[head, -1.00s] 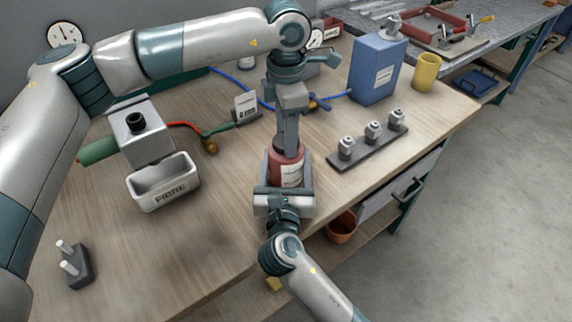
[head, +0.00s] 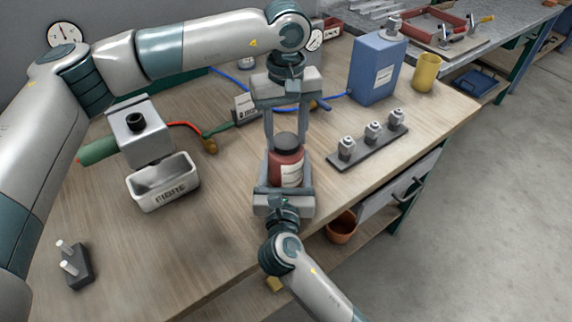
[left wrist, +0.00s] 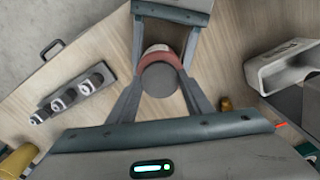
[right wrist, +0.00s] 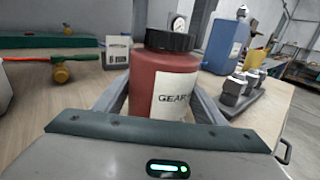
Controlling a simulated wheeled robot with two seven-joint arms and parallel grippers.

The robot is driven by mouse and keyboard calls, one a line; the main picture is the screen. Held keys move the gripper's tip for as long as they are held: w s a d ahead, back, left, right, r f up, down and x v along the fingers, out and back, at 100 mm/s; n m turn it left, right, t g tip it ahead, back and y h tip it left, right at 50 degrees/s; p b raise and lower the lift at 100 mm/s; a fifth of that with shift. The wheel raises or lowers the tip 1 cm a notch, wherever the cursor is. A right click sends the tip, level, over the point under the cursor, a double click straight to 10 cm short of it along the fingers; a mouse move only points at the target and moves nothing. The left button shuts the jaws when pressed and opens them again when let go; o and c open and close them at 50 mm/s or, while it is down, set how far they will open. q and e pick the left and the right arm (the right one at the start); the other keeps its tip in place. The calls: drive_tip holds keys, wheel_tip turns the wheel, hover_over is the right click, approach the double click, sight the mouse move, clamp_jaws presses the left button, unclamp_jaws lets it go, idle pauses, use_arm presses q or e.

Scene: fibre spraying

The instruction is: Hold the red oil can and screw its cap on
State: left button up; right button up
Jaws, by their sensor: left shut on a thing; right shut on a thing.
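The red oil can (head: 286,168) stands upright, with a pale label, and also shows in the right wrist view (right wrist: 150,85). Its dark round cap (head: 287,142) sits on its top; it also shows in the right wrist view (right wrist: 170,41) and from above in the left wrist view (left wrist: 159,80). My left gripper (head: 287,145) points down from above, shut on the cap with one finger on each side. My right gripper (head: 286,180) is shut on the can's body from the front. The can's base is hidden by the right gripper.
A rack with several metal fittings (head: 367,147) lies right of the can. A blue container (head: 376,70) and yellow cup (head: 426,72) stand behind it. A FIBRE bin (head: 163,185) is at left, near a peg block (head: 75,265). The table's front edge is close to the can.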

use_arm(q)
drive_tip(key=m, duration=0.4)
drive_tip(key=shift+m, duration=0.4)
drive_tip(key=m, duration=0.4)
drive_tip(key=o, duration=1.2)
drive_tip(key=shift+o, duration=0.2)
drive_tip(key=shift+r, duration=0.1)
wheel_tip(320, 180, up, 12)
use_arm(e)
drive_tip(key=o, duration=2.1)
drive_tip(key=shift+o, duration=0.2)
